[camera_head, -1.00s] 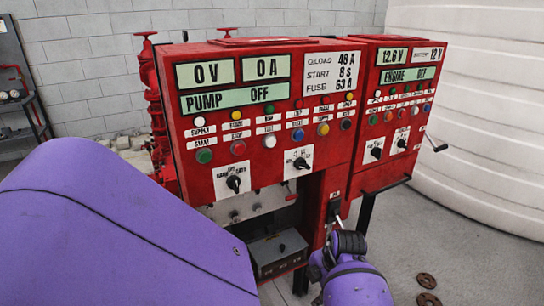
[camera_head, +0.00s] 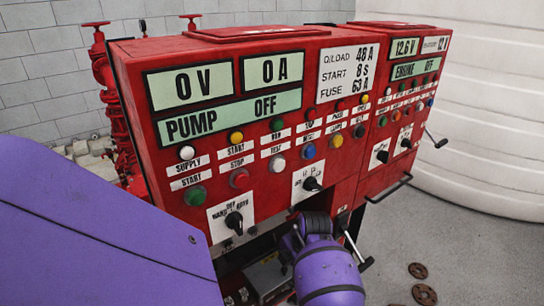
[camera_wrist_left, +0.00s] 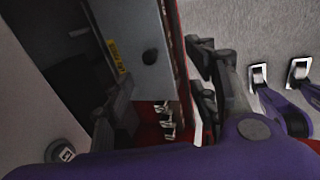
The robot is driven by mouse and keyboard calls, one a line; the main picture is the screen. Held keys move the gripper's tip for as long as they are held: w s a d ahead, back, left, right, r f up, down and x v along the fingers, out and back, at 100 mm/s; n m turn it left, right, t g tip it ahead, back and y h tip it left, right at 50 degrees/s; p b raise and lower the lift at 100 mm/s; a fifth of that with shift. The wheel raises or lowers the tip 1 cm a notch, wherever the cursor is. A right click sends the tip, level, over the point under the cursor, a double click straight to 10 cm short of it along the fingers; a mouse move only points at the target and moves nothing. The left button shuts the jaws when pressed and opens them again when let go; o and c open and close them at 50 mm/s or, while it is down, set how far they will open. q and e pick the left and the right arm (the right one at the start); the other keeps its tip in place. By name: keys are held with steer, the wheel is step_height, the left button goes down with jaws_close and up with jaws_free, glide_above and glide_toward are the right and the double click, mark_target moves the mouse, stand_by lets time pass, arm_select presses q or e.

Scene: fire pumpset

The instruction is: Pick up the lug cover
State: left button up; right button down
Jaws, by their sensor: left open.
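I cannot pick out the lug cover with certainty in either view. My left gripper (camera_head: 291,242) is at the lower edge of the red pump panel, in front of the dark opening below it, partly hidden by my purple wrist. In the left wrist view my left gripper (camera_wrist_left: 160,90) is open, with one dark finger at each side. I see nothing held. My right gripper is not in view.
The red pump panel (camera_head: 152,110) with knobs and buttons stands close above my gripper. A black handle bar (camera_head: 388,189) juts out from the right cabinet. Metal discs (camera_head: 424,294) lie on the floor at right. A white tank (camera_head: 500,110) stands behind.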

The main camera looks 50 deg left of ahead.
mark_target(286, 272)
arm_select(q)
steer(key=x, duration=0.7)
steer(key=shift+w+a+f, duration=0.25)
steer(key=shift+w+a, duration=0.05)
steer(key=shift+a, duration=0.05)
steer(key=c, duration=1.3)
steer(key=shift+r, duration=0.1)
steer(key=shift+c, duration=0.2)
